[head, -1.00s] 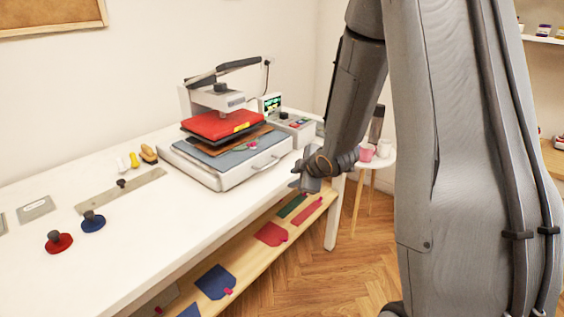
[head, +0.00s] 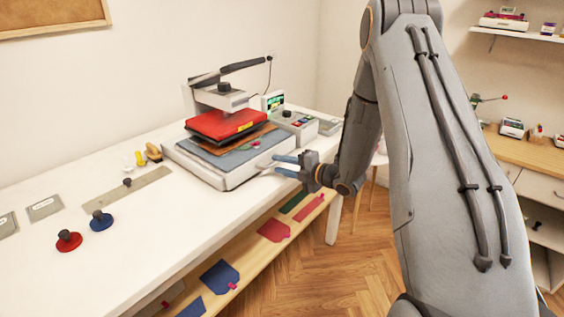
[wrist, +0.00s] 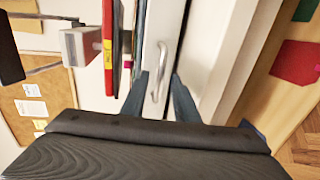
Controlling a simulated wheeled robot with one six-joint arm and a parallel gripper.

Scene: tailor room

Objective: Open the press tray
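The heat press stands on the white table, with a red upper plate (head: 222,124) above its white press tray (head: 216,178). A grey-blue pad (head: 240,153) lies on the tray, with a brown sheet on it. The tray's front has a curved metal handle, which shows in the wrist view (wrist: 155,70). My gripper (head: 279,166) is at the tray's front right, level with the handle. Its two blue-grey fingers are apart. In the wrist view the fingers (wrist: 162,92) point at the handle, one on each side of its near end. I cannot tell whether they touch it.
A control box (head: 294,125) stands right of the press. A red stamp (head: 68,241), a blue stamp (head: 101,221) and a metal ruler (head: 127,190) lie on the table's left. Coloured cloth pieces lie on the wooden shelf (head: 255,258) below. Floor is clear in front.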

